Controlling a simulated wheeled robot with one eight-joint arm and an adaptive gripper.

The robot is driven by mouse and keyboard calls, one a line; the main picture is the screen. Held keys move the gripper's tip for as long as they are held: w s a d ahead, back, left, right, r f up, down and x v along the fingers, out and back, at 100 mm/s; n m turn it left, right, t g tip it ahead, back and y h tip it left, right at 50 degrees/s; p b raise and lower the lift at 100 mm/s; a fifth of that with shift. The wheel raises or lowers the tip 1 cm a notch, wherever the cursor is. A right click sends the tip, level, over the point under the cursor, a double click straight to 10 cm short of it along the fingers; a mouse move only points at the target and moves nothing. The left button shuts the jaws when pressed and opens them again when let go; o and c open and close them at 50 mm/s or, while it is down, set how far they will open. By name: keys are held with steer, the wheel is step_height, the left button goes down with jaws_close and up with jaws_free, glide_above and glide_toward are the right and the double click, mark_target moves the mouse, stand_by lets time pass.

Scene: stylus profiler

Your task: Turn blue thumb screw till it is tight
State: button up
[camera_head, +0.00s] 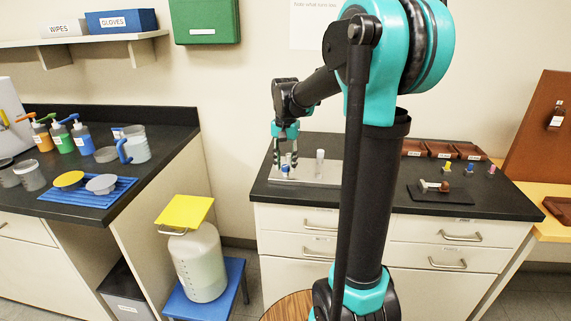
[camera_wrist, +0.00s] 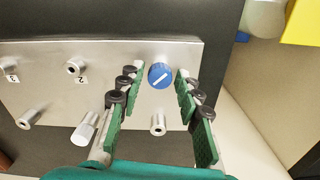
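The blue thumb screw (camera_wrist: 160,75) is a round blue knob with a white line across its face. It sits on a grey metal plate (camera_wrist: 110,55) and shows as a small blue spot in the head view (camera_head: 285,168). My gripper (camera_wrist: 156,85) is open, with its green-padded fingers on the left and right of the screw. A gap shows on each side, and no finger visibly touches the knob. In the head view my gripper (camera_head: 286,160) points down over the plate on the black-topped cabinet.
Metal posts stand on the plate, including a hollow post (camera_wrist: 158,124) and a taller white-topped post (camera_wrist: 84,132) near my fingers. Brown trays (camera_head: 440,149) and small coloured knobs lie to the right. A jug with a yellow board (camera_head: 185,212) stands left of the cabinet.

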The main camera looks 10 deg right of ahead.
stand_by(0.3)
steer(key=n, duration=0.4)
steer(key=shift+n, duration=0.4)
steer(key=n, duration=0.4)
steer(key=shift+n, duration=0.3)
jaws_close()
steer(key=m, duration=0.9)
